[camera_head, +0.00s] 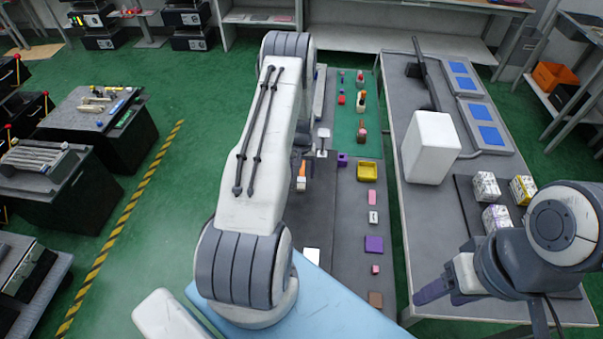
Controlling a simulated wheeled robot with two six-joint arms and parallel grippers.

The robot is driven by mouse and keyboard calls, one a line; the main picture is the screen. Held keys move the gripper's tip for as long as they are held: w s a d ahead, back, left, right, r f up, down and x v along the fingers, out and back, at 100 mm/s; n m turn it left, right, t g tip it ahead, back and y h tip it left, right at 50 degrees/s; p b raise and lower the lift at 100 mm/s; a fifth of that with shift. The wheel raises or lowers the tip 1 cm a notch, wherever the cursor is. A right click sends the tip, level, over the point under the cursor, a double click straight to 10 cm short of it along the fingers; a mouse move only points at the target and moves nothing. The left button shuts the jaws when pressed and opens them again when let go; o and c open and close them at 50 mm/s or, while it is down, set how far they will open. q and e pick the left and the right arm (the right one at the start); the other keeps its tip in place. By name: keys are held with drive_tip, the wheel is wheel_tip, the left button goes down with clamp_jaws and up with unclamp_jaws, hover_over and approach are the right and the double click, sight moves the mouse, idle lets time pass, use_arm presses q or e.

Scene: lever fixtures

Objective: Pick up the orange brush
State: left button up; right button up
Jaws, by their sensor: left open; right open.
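A small upright orange item with a pale lower part, which looks like the orange brush (302,171), is on the dark table mat just right of my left forearm. My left gripper (298,158) is mostly hidden behind my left arm; its dark part shows right by the orange item. Whether they touch cannot be told from this view. My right gripper (447,279) is open and empty over the near left edge of the right-hand table, away from the orange item.
A yellow tray (367,171), a purple block (374,244) and several small items line the mat's right side. On the right table (400,115) stand a white box (430,147), blue-panelled fixtures (487,135) and patterned boxes (486,187). A green floor gap separates the tables.

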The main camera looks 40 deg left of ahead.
use_arm(q)
drive_tip(key=shift+f+p, duration=0.3)
drive_tip(key=shift+f, duration=1)
drive_tip(key=shift+c, duration=0.3)
clamp_jaws()
drive_tip(key=shift+r, duration=0.15)
